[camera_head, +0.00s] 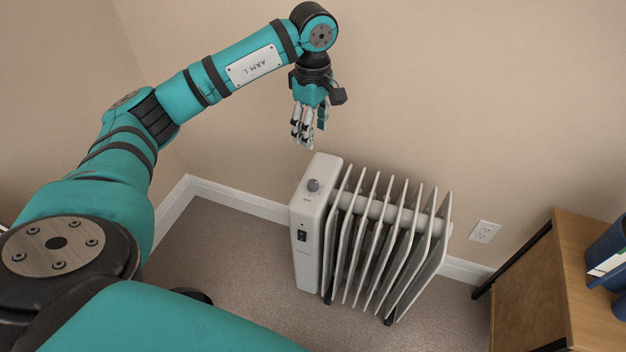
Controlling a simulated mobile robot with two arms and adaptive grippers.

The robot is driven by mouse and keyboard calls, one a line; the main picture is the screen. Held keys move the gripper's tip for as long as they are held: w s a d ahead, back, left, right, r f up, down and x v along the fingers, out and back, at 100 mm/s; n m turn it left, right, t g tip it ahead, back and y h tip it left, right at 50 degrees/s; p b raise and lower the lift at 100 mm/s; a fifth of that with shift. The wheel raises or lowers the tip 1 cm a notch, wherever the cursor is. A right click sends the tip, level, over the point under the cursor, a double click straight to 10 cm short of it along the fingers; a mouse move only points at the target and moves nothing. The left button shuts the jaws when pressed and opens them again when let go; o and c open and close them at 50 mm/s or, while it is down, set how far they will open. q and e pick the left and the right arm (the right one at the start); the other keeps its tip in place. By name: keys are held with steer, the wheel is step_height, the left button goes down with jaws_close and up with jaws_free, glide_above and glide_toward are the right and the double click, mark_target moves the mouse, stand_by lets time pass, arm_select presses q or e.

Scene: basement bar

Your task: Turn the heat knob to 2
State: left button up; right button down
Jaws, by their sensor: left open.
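A white oil-filled heater (309,240) with several upright fins stands on the carpet close to the wall. Its round grey heat knob (314,185) sits on the sloped top of the control panel. The marks around the knob are too small to read. A black switch (301,235) is lower on the panel's front. My left gripper (303,138) hangs from above, fingers pointing down, a little above and behind the knob in the picture. It is open, empty and apart from the heater. My right gripper is not in the picture.
A wall outlet (484,231) is right of the heater. A wooden cabinet (540,290) with blue binders (608,255) stands at the far right. Beige wall and white baseboard run behind. The carpet (220,262) left of the heater is clear.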

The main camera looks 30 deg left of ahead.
mark_target(313, 183)
arm_select(q)
step_height(313, 183, down, 17)
steer(key=shift+f+b, duration=0.1)
steer(key=shift+b, duration=0.8)
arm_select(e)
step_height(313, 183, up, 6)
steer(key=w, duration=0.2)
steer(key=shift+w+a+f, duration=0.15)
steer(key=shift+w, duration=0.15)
arm_select(q)
jaws_close()
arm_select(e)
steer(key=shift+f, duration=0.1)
